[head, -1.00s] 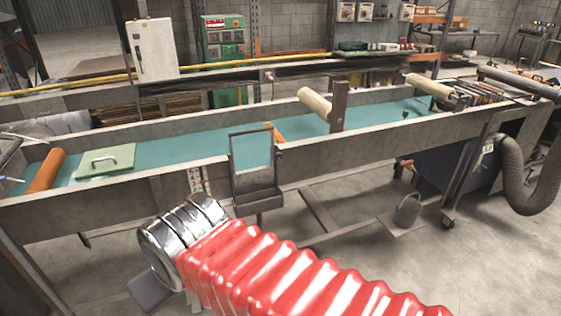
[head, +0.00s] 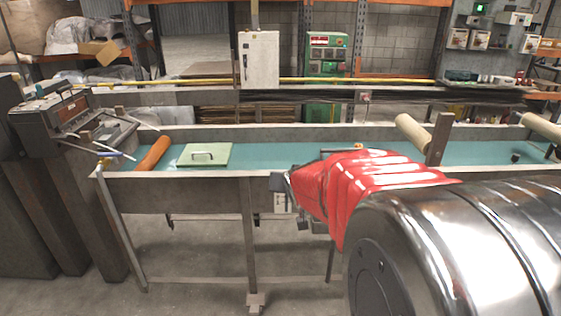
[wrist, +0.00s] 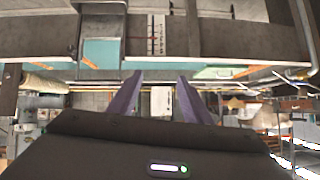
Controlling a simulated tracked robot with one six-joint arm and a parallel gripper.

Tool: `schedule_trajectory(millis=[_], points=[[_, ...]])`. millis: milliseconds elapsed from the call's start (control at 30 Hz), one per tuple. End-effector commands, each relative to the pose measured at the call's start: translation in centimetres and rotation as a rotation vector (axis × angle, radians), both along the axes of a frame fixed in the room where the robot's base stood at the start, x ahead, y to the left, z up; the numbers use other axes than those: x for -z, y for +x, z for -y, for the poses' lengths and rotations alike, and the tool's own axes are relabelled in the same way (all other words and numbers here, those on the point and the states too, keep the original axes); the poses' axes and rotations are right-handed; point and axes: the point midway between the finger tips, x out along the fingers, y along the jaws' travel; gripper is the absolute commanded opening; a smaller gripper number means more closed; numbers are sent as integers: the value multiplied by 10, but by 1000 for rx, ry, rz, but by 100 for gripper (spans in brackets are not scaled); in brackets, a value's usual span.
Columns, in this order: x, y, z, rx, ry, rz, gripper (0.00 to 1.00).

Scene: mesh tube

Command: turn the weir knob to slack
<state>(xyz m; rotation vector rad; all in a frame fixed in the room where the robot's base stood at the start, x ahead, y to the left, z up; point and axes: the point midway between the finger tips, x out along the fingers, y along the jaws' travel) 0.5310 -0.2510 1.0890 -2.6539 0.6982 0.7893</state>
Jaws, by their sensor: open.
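My gripper (wrist: 160,77) is open in the wrist view, its two purple fingers apart with nothing between them. I cannot make out the weir knob in either view.
The long trough (head: 180,192) with a teal bed runs across in front of me. A green lid with a handle (head: 204,155) and an orange roller (head: 152,153) lie at its left. A control console (head: 62,118) stands at the far left. The floor below is mostly clear.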

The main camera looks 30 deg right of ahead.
Motion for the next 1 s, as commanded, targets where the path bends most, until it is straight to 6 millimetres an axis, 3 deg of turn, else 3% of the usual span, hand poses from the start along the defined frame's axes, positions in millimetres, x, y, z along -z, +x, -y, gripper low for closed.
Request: schedule_trajectory(millis=[200,467,733,1000], points=[[21,25,73,83,10,112,44],[50,37,154,152,38,260,44],[92,29,231,203,85,417,44],[140,-1,296,239,150,583,44]])
